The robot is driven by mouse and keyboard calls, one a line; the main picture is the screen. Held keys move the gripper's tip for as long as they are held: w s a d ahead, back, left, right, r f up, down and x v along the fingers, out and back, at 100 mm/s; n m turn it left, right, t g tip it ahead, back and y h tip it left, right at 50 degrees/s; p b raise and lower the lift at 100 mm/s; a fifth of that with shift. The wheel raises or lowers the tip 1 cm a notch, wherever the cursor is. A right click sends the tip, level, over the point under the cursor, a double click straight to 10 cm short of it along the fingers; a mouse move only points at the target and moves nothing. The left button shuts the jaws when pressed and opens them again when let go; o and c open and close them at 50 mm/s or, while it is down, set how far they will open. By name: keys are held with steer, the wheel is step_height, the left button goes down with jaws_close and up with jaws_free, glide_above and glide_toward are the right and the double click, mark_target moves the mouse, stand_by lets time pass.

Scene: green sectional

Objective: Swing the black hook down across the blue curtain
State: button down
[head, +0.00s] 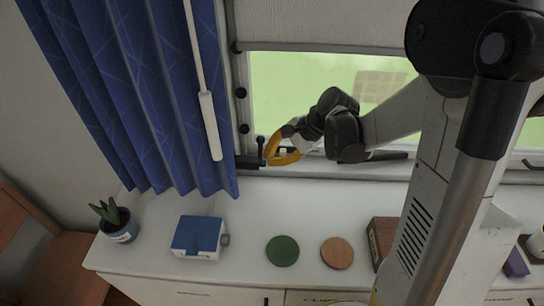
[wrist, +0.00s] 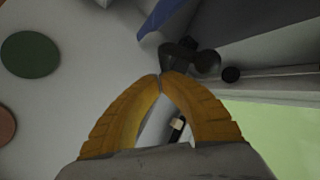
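The blue curtain (head: 150,90) hangs in folds at the left of the window. A small blue part of it shows at the top of the wrist view (wrist: 160,15). The black hook (head: 247,162) is at the window frame beside the curtain's lower right edge, with a short upright end. It also shows in the wrist view (wrist: 190,56), just beyond my fingertips. My gripper (head: 266,154) has yellow fingers whose tips meet in the wrist view (wrist: 160,76). They are at the hook's right end; I cannot tell whether they touch it.
Below, the white cabinet top (head: 150,262) holds a potted plant (head: 118,223), a blue box (head: 197,236), a green disc (head: 283,251), an orange-brown disc (head: 337,253) and a brown box (head: 381,240). A white wand (head: 210,125) hangs before the curtain. Round black knobs (head: 241,93) line the frame.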

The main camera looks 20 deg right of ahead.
steer(key=shift+s+a+f+t+b, duration=0.2)
steer(key=shift+s+f+t+b, duration=0.2)
steer(key=shift+t+b, duration=0.2)
steer(key=shift+s+a+f+n+t+h+b, duration=0.3)
steer(key=shift+s+f+t+b, duration=0.3)
steer(key=shift+f+b, duration=0.6)
steer(key=shift+s+a+f+n+t+h+b, duration=0.15)
steer(key=shift+s+f+n+t+b, duration=0.4)
steer(key=shift+b, duration=1)
steer(key=shift+s+a+f+n+t+h+b, duration=0.2)
steer(key=shift+s+f+t+b, duration=0.35)
steer(key=shift+f+b, duration=0.75)
steer(key=shift+w, duration=0.1)
